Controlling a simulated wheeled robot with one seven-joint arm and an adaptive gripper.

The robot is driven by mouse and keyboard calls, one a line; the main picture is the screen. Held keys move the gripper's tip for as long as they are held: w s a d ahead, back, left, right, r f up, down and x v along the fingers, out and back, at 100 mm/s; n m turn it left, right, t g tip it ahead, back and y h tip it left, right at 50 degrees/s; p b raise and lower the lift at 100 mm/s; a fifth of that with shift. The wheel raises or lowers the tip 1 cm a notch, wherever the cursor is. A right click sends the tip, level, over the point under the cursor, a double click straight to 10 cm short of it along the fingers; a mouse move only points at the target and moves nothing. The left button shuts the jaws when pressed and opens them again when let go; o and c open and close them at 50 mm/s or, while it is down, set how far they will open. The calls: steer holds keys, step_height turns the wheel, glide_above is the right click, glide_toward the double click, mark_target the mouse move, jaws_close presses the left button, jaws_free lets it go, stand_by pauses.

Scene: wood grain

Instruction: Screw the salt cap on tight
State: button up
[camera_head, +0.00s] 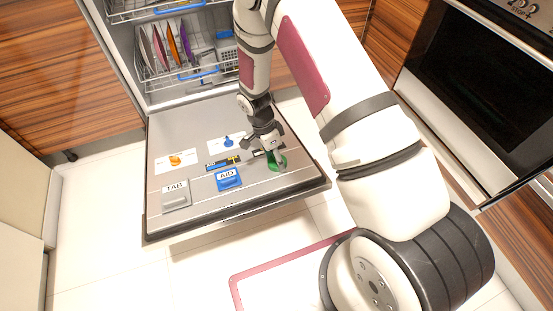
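The green salt cap (280,163) is on the right part of the open dishwasher door (201,211). It is partly hidden by my gripper. My gripper (269,155) points down at the cap, with its fingers over or beside it. The view is too small to tell whether the fingers touch the cap or how far apart they are. How the cap sits in its opening is also hidden.
On the door are a grey TAB lid (176,197), a blue AID lid (229,178), an orange knob (175,160) and a blue knob (228,141). Racks with plates (172,43) stand inside behind. An oven (490,80) is at the right.

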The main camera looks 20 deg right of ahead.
steer(key=shift+w, duration=0.15)
steer(key=o, duration=0.8)
steer(key=shift+m, duration=0.5)
steer(key=o, duration=0.5)
steer(key=v, duration=1.2)
